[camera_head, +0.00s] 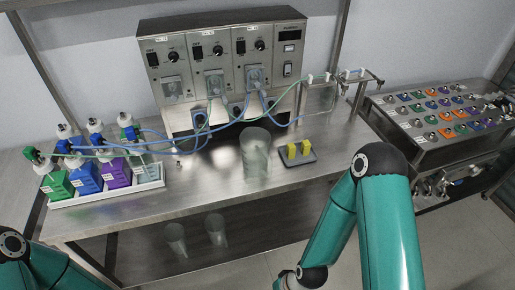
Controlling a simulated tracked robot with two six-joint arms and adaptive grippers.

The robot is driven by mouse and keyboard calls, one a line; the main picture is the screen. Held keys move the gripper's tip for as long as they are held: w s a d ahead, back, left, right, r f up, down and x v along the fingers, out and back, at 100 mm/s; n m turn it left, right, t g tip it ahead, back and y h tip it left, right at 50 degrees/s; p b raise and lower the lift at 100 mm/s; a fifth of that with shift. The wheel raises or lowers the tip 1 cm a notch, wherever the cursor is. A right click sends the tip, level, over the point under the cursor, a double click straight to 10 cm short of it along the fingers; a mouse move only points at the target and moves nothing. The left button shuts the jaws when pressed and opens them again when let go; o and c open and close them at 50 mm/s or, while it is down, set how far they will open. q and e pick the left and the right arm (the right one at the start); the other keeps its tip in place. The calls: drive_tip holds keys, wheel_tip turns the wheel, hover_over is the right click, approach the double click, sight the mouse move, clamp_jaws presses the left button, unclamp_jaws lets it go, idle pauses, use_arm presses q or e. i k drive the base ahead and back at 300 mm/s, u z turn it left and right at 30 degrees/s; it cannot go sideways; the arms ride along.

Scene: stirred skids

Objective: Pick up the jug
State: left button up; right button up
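A clear, pale glass jug (256,155) stands upright on the steel bench, a little right of its middle and near the front edge. Two more clear vessels, a left one (176,240) and a right one (215,229), stand on the lower shelf under the bench. My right arm reaches in at the lower right, in front of the bench and right of the jug, and its gripper is out of the picture. Only a piece of my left arm shows at the bottom left corner, and its gripper is also out of the picture.
A steel pump unit (222,62) with tubes stands behind the jug. A white tray (100,194) with several coloured bottles is at the left. A small dark holder with yellow blocks (299,152) is right beside the jug. A panel of coloured knobs (440,112) is at the right.

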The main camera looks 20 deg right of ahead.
sight(255, 143)
drive_tip(key=k, duration=1.65)
drive_tip(key=z, duration=0.3)
drive_tip(key=i, duration=2.4)
drive_tip(key=u, duration=1.5)
drive_tip(key=i, duration=0.25)
drive_tip(key=u, duration=2.1)
